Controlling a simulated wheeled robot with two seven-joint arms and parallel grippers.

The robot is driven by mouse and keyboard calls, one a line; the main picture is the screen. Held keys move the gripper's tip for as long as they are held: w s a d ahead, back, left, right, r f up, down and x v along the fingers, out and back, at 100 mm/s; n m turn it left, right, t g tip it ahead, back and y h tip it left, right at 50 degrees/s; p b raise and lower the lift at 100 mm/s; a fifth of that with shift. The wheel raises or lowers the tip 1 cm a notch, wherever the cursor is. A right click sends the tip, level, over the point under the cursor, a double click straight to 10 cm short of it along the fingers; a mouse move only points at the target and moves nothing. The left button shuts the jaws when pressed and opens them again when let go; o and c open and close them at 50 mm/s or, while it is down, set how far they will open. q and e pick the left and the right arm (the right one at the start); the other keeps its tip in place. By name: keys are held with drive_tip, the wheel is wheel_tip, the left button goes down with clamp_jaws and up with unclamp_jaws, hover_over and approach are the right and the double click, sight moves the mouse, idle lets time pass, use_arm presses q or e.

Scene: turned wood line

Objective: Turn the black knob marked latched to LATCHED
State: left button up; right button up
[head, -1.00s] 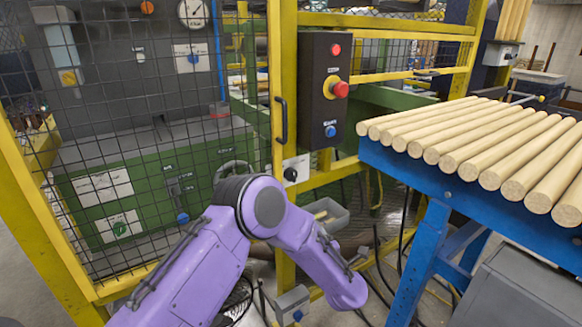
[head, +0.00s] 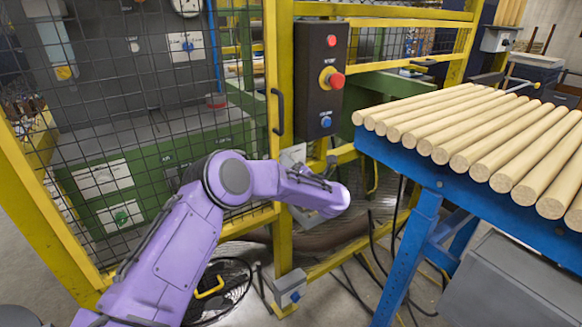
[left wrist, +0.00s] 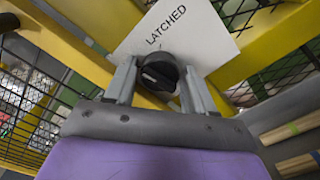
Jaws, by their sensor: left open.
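The black knob (left wrist: 155,75) sits on a white plate marked LATCHED (left wrist: 190,30), seen in the left wrist view. A faint pale mark shows on its face, but I cannot read its setting. My left gripper (left wrist: 160,70) is open, with one grey finger on each side of the knob; I cannot tell whether either touches it. My right gripper is out of view.
A black control box (head: 318,75) with a red button hangs above the plate. A yellow mesh gate (head: 160,130) stands left. A blue table (head: 440,192) bearing wooden rods is close on the right. A small grey box (head: 290,288) is low on the post.

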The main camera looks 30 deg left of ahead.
use_arm(q)
drive_tip(key=c, duration=0.8)
drive_tip(key=shift+m, duration=0.4)
drive_tip(key=m+p, duration=0.2)
drive_tip(key=m, duration=0.8)
drive_tip(key=shift+d, duration=0.1)
